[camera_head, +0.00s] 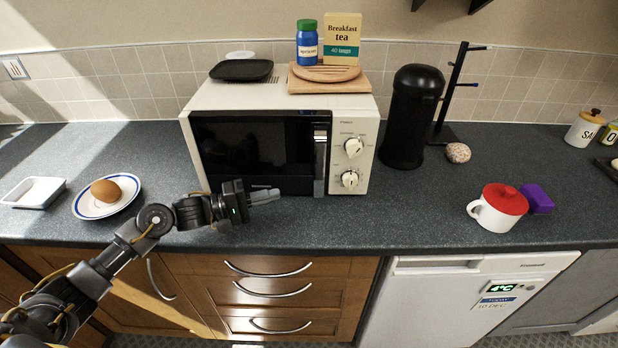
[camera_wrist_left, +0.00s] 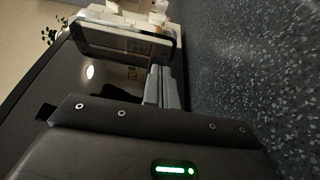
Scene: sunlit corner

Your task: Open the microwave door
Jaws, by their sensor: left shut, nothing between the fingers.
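The white microwave (camera_head: 350,107) stands on the dark worktop with its black glass door (camera_head: 250,150) closed. Its upright silver handle (camera_head: 320,160) is at the door's right edge, left of two white dials. My left gripper (camera_head: 276,194) is in front of the lower part of the door, fingers pointing right toward the handle. The fingers are together and empty, and look apart from the handle. In the left wrist view the shut fingers (camera_wrist_left: 162,88) lie beside the dark door (camera_wrist_left: 60,95), with the handle (camera_wrist_left: 125,40) beyond them. My right gripper is not in view.
A tea box (camera_head: 342,38), a blue jar (camera_head: 307,45), wooden boards and a black tray (camera_head: 241,70) sit on the microwave. A black canister (camera_head: 410,115) stands close to its right. A plate with a bread roll (camera_head: 105,190) is at left. The worktop before the dials is clear.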

